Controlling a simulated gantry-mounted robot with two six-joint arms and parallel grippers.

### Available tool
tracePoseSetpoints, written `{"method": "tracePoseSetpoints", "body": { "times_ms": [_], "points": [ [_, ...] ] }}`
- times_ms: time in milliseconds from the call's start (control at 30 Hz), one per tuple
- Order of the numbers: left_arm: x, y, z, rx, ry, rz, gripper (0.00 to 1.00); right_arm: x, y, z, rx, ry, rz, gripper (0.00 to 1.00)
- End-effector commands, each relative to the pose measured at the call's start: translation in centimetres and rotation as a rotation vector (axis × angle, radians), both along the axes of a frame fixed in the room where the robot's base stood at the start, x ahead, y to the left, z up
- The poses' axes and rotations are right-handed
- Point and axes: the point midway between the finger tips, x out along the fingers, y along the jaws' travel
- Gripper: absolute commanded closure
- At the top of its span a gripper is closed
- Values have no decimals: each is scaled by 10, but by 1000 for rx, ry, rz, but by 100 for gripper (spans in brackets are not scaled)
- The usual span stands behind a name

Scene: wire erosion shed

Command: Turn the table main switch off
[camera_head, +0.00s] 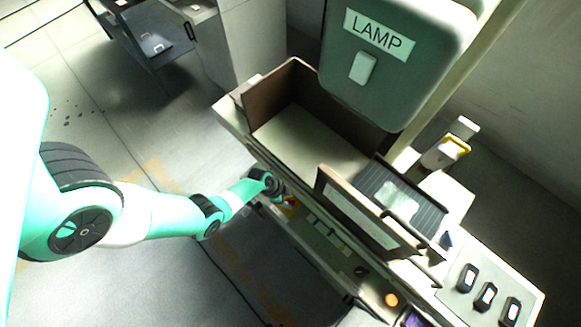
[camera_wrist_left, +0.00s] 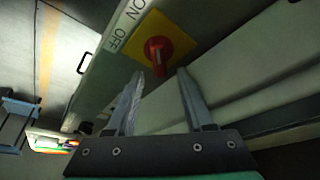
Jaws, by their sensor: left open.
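The main switch is a red rotary knob (camera_wrist_left: 158,54) on a yellow plate (camera_wrist_left: 176,30), set in the front panel of the machine table. A white strip marked ON and OFF (camera_wrist_left: 119,27) is beside the plate. I cannot tell which mark the knob points to. My left gripper (camera_wrist_left: 160,76) is open, with its two fingers apart and the knob lying just beyond their tips, roughly between them; no contact is visible. In the head view the left gripper (camera_head: 277,190) is at the table's front edge and partly hides the yellow plate (camera_head: 291,205). My right gripper is not in view.
A green box labelled LAMP with a white switch (camera_head: 363,67) hangs above the table. An open brown-walled tank (camera_head: 333,150) stands behind the panel. An orange button (camera_head: 391,300) and several black switches (camera_head: 487,295) are to the right.

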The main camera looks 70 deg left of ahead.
Motion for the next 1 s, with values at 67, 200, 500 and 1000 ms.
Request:
{"method": "tracePoseSetpoints", "body": {
  "times_ms": [67,200,500,1000],
  "points": [
    [5,-1,-15,-1,0,0,48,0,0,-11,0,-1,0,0],
    [9,-2,-20,1,-1,0,48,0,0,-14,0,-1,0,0],
    [9,-2,-20,-1,-1,1,56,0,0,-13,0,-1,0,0],
    [8,-2,-20,1,0,1,100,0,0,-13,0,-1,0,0]
  ]
}}
